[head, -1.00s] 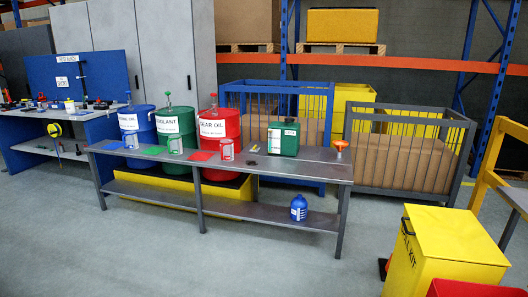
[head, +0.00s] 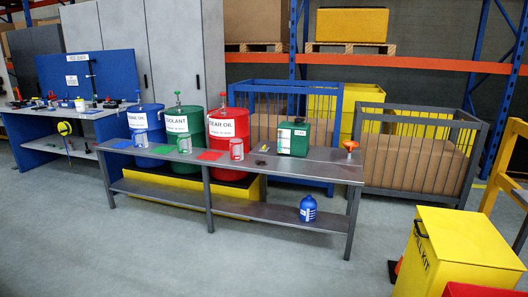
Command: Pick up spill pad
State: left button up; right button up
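I cannot make out a spill pad in the head view. A yellow bin (head: 462,240) with a closed lid and partly readable lettering ending in "L KIT" stands at the lower right. A small dark patch (head: 261,163) lies on the grey metal bench (head: 325,168), left of its right end; I cannot tell what it is. Neither of my grippers is in view.
Drums stand behind. The floor (head: 130,260) in front is clear.

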aim_at(263, 150)
jog(key=i+j+u, duration=0.1)
jog(key=i+u, duration=0.35)
jog(key=i, duration=0.8)
jog(key=i+z, duration=0.1)
jog(key=i, duration=0.4)
jog(key=i+j+z, duration=0.15)
jog(key=i, duration=0.35)
jog(key=i+j+z, duration=0.1)
jog(key=i, duration=0.35)
jog(key=i+j+z, duration=0.1)
jog(key=i, duration=0.4)
jog(key=j, duration=0.1)
